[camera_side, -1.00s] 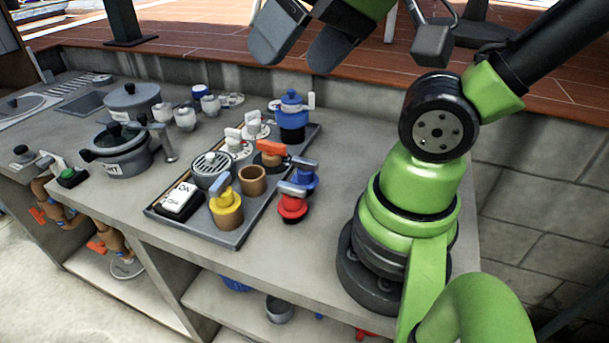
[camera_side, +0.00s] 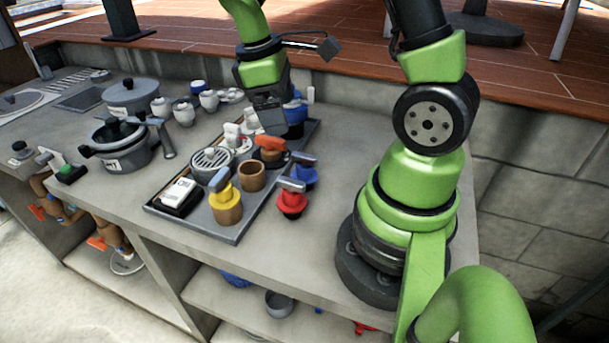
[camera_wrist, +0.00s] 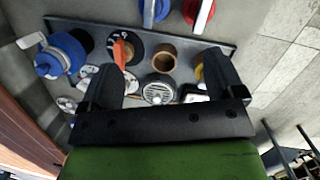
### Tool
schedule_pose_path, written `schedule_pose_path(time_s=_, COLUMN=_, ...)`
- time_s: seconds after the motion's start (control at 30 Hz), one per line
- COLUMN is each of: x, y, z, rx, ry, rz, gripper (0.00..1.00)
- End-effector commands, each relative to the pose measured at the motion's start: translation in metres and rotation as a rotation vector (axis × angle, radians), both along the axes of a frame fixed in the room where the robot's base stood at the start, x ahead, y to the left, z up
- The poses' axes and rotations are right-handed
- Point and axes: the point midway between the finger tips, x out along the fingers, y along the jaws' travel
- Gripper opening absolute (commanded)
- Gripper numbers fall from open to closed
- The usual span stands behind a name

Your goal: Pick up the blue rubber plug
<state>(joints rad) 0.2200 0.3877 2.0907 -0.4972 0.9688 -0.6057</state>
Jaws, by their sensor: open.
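A blue plug (camera_side: 306,175) with a grey bar handle stands at the right edge of the grey tray (camera_side: 233,238), just behind a red plug (camera_side: 292,203) of like shape. In the wrist view the blue plug (camera_wrist: 155,10) is cut by the top edge, beside the red plug (camera_wrist: 199,12). My gripper (camera_side: 272,120) is open and points down over the tray's back part, above and left of the blue plug. In the wrist view the gripper (camera_wrist: 164,62) has a brown cup and a round grate between or below its fingers. It appears empty.
A taller blue-lidded item (camera_side: 295,118) stands at the tray's back, partly hidden by my gripper. An orange-handled valve (camera_side: 270,150), brown cup (camera_side: 251,176), yellow plug (camera_side: 225,205) and switch (camera_side: 180,194) crowd the tray. Pots (camera_side: 122,155) stand left.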

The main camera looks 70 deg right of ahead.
Motion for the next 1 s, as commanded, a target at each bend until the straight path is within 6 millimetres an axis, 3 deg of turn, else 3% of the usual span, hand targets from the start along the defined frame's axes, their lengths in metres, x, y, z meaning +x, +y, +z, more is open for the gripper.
schedule_pose_path(time_s=0.03, x=0.000, y=-0.007, z=-0.015, rx=0.003, ry=0.061, rz=0.036, gripper=0.88)
schedule_pose_path(time_s=0.13, x=-0.002, y=-0.016, z=-0.034, rx=0.009, ry=0.140, rz=0.102, gripper=0.88)
schedule_pose_path(time_s=1.0, x=-0.032, y=-0.034, z=-0.136, rx=0.019, ry=0.200, rz=0.152, gripper=0.88)
